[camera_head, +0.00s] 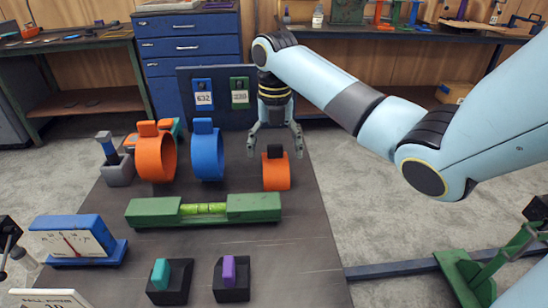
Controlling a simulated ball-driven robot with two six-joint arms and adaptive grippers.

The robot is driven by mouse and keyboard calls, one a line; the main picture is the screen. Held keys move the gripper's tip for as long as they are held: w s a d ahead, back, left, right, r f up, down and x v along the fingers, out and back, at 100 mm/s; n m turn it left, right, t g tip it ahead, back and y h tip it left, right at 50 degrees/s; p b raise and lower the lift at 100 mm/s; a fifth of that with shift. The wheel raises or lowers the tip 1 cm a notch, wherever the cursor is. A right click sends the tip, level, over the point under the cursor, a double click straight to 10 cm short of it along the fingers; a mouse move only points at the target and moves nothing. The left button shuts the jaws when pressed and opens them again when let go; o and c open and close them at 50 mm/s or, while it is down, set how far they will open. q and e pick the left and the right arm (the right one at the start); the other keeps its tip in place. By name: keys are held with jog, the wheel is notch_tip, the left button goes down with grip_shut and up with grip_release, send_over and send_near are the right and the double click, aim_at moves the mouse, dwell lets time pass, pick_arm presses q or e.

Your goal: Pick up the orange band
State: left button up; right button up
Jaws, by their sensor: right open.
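A small orange band (276,176) with a dark block on top stands upright on the dark mat, right of the blue ring. A larger orange ring (155,159) with an orange tab on top stands at the left. My right gripper (274,141) points down, its fingers spread wide and empty. In this view its fingertips are just above and on either side of the small band's dark block; I cannot tell the exact gap. A dark part with thin grey prongs (14,250) at the left edge looks like my left gripper, cut off by the frame.
A blue ring (207,155) stands left of the small band. A green level (204,210) lies in front. A dark panel with blue and green tags (219,120) stands behind. A blue gauge (76,239) and two small dark blocks are nearer. The mat's right side is clear.

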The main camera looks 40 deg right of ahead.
aim_at(275, 157)
notch_tip(275, 157, down, 4)
jog(key=shift+d+f, duration=0.1)
jog(key=shift+f, duration=0.15)
jog(key=shift+c, duration=1.5)
jog(key=c, duration=0.7)
pick_arm(q)
jog(key=shift+w+f, duration=0.1)
jog(key=shift+w, duration=0.9)
pick_arm(e)
jog(key=c, duration=0.5)
jog(key=shift+c, duration=0.8)
